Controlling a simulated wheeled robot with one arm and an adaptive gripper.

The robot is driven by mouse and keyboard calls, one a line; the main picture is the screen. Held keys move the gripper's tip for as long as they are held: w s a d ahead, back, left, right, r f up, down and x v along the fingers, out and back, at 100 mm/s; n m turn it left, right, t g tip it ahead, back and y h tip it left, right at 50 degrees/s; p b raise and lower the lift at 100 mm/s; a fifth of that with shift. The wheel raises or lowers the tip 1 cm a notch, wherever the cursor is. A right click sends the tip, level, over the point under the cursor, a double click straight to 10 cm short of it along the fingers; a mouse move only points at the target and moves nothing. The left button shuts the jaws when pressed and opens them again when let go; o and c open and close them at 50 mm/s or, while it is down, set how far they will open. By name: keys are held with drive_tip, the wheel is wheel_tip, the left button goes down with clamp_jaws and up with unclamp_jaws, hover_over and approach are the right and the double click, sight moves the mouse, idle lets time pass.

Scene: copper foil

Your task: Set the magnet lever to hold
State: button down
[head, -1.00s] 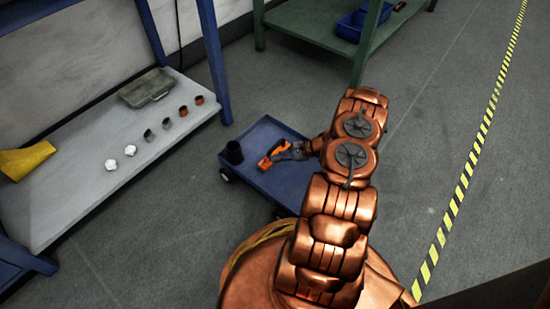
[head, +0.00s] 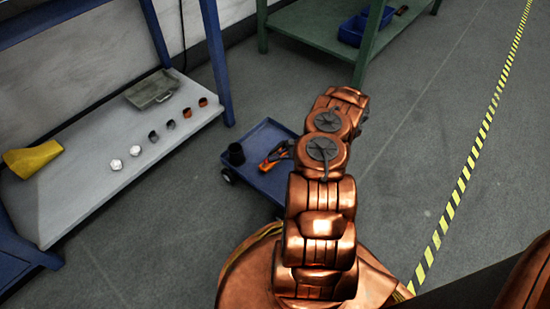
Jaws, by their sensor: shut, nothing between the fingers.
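An orange tool with dark parts (head: 273,160), which may be the magnet with the lever, lies on the blue cart (head: 262,135). The lever and its setting are too small to make out. My gripper (head: 283,150) is a small grey shape at the tool's upper right, mostly hidden behind my copper arm. It is shut and holds nothing. Whether it touches the tool cannot be told.
A dark cup (head: 236,154) stands on the cart's left corner. A grey bench (head: 100,185) at left bears a yellow piece (head: 32,159), a grey case (head: 151,90) and several small fittings. A green table (head: 315,32) stands behind. The floor at right is clear.

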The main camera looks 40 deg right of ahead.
drive_tip(key=shift+r, duration=0.15)
drive_tip(key=shift+r+p, duration=0.3)
drive_tip(key=shift+r, duration=0.4)
drive_tip(key=d, duration=0.1)
drive_tip(key=s+d, duration=0.1)
drive_tip(key=d+f, duration=0.1)
drive_tip(key=d, duration=0.1)
drive_tip(key=shift+s+b, duration=0.35)
drive_tip(key=shift+s, duration=0.05)
drive_tip(key=p+v, duration=0.3)
drive_tip(key=v, duration=0.6)
drive_tip(key=shift+s+r, duration=0.15)
drive_tip(key=shift+r, duration=0.15)
drive_tip(key=shift+d, duration=0.15)
